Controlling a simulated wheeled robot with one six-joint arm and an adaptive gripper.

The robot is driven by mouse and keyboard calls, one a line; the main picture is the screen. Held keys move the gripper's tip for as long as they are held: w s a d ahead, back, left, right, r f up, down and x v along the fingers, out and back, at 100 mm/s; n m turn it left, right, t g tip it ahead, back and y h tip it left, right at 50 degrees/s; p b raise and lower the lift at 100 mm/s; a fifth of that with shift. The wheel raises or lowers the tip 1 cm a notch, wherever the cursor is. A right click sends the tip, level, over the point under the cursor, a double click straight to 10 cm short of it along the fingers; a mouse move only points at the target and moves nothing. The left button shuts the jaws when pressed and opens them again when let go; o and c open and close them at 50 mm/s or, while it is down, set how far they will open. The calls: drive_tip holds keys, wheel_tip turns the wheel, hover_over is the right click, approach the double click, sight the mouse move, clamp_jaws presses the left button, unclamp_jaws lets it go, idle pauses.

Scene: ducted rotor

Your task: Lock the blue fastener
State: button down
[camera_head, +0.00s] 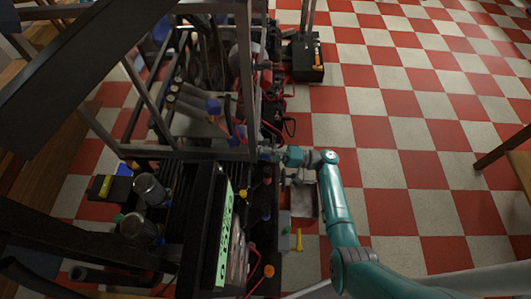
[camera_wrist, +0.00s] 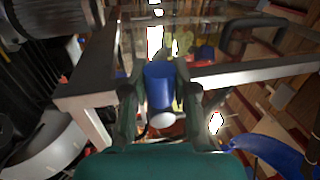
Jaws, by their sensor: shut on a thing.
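The blue fastener (camera_wrist: 159,88) shows in the wrist view as a blue cylinder with a pale rounded end towards the camera. My gripper (camera_wrist: 160,80) has one dark finger on each side of it and is shut on it. In the head view my gripper (camera_head: 268,154) is at the lower right corner of a grey metal frame (camera_head: 200,155). The held fastener cannot be made out there. Whether it is turned to a locked position cannot be told.
Metal frame bars (camera_wrist: 255,72) run close to my gripper's right in the wrist view. A second blue part (camera_wrist: 270,156) curves at lower right. In the head view, red clamps and cables (camera_head: 288,125) crowd the frame's right side. The checkered floor (camera_head: 420,150) to the right is mostly clear.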

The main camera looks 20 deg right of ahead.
drive_tip(key=shift+f, duration=0.1)
drive_tip(key=c, duration=0.9)
unclamp_jaws()
drive_tip(key=shift+d, duration=0.1)
drive_tip(key=v, duration=1.2)
drive_tip(key=shift+s, duration=0.1)
